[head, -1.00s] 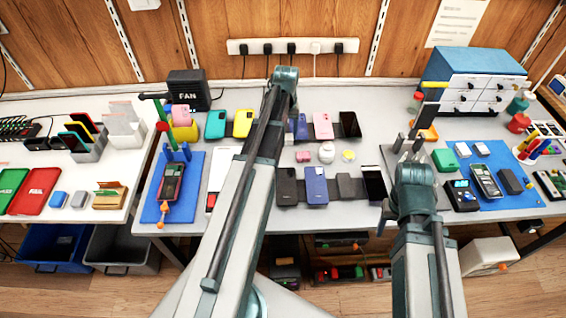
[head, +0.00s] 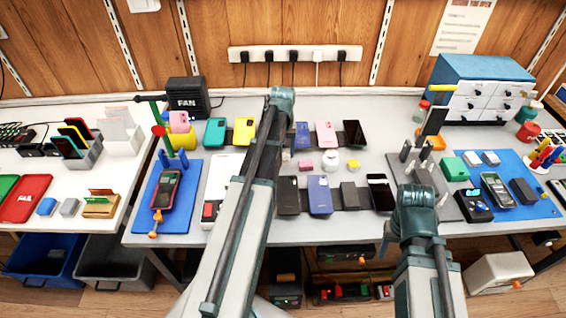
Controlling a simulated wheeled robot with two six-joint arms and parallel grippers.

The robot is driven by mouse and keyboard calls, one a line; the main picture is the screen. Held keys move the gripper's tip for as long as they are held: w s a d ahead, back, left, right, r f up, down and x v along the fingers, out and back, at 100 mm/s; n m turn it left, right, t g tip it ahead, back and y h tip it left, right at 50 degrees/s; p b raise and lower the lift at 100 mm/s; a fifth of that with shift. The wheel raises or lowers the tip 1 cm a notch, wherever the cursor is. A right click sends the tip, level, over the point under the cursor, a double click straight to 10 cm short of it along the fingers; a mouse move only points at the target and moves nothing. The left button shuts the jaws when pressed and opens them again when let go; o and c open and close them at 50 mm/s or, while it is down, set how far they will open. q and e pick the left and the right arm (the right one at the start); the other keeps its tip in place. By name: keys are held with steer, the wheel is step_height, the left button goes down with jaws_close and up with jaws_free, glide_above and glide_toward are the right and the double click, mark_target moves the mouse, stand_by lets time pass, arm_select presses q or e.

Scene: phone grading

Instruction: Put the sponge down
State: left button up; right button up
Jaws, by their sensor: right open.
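No object is clearly recognisable as the sponge.
A grey plate with upright posts (head: 404,151) stands just beyond my right wrist. Several phones, among them a blue one (head: 319,195), lie in rows mid-table. A blue drawer cabinet (head: 482,70) stands at the back right. The blue mat (head: 520,208) carries devices.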

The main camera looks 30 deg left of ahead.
mark_target(283, 159)
arm_select(q)
steer(key=shift+f+b, duration=1.9)
steer(key=shift+f, duration=0.05)
steer(key=shift+r, duration=0.15)
steer(key=o, duration=1.3)
step_height(283, 159, up, 12)
steer(key=p, duration=1.2)
steer(key=shift+r, duration=0.1)
